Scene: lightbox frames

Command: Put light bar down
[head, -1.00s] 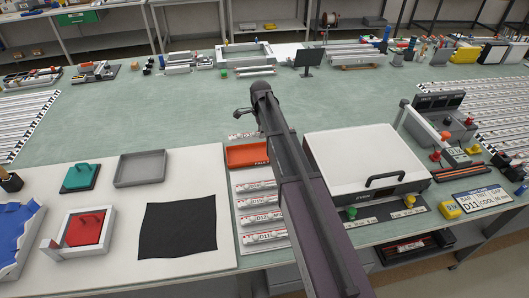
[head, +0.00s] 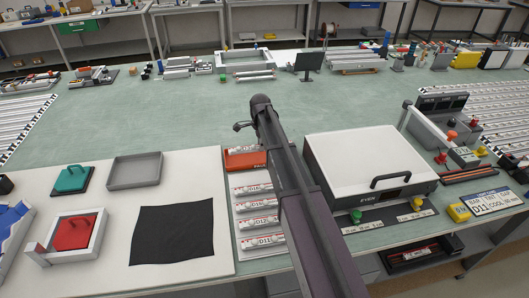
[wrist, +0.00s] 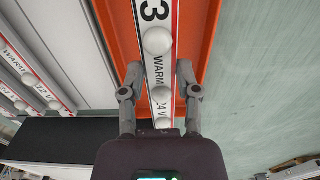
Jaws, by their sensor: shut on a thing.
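My gripper (wrist: 160,72) is shut on a white light bar (wrist: 158,72), with one finger on each side of it. The bar has round white domes, red edge lines and print reading "3", "WARM" and "24 V". In the wrist view it lies lengthwise over an orange tray (wrist: 121,40). In the head view the bar (head: 240,151) shows at the orange tray (head: 236,164), left of my arm. Whether it touches the tray floor I cannot tell. My arm hides the gripper fingers and the bar's right end in the head view.
Several similar bars (head: 262,240) lie in a rack just in front of the orange tray. A white box with a black handle (head: 366,160) stands right of my arm. A black mat (head: 172,232) and a grey tray (head: 135,170) lie left.

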